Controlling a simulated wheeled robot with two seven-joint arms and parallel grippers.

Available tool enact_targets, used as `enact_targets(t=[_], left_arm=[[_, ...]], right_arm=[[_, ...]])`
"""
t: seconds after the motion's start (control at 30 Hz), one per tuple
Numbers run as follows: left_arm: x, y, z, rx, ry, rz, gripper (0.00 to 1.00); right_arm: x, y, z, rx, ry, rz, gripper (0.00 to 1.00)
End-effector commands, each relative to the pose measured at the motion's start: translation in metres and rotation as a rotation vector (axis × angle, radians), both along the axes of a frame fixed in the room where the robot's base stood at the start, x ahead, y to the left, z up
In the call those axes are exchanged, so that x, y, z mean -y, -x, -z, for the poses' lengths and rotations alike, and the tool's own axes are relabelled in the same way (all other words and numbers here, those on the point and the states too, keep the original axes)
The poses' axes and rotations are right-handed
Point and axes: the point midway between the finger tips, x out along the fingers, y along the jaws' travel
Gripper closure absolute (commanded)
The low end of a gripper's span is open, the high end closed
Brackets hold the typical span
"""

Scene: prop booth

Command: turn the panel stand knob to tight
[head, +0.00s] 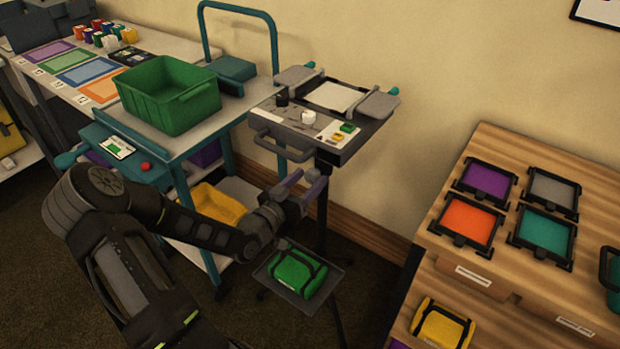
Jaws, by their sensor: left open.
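The panel stand (350,150) is a grey panel on a dark post, against the wall right of the teal cart. A round white knob (308,117) sits on its face, near a green part and a yellow part. I cannot read the marks around the knob or tell its setting. A small dark cylinder (282,98) stands at the panel's left. My left gripper (303,184) is open, its two purple-grey fingers apart and pointing up toward the panel's underside. It is below the knob and apart from it in the picture. It hides part of the post. My right gripper is out of view.
The teal cart (215,138) with a green crate (170,95) stands close left of the stand. A low tray (262,275) with a green pouch (297,273) is below my gripper. A wooden cabinet (540,260) with coloured trays stands at right.

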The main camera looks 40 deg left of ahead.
Motion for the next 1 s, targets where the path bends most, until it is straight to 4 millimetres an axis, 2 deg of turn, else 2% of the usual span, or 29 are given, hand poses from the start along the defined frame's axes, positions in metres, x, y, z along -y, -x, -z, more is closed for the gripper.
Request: enact_targets(t=[0.13, 0.4, 1.0], left_arm=[[0.0002, -0.0104, -0.0001, 0.0, 0.001, 0.001, 0.41], [0.0, -0.0112, 0.0, -0.001, 0.0, 0.0, 0.42], [0.0001, -0.0109, 0.0001, -0.001, 0.0, 0.0, 0.91]], right_arm=[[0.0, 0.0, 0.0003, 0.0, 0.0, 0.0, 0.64], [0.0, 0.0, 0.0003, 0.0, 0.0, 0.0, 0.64], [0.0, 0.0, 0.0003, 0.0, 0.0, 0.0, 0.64]])
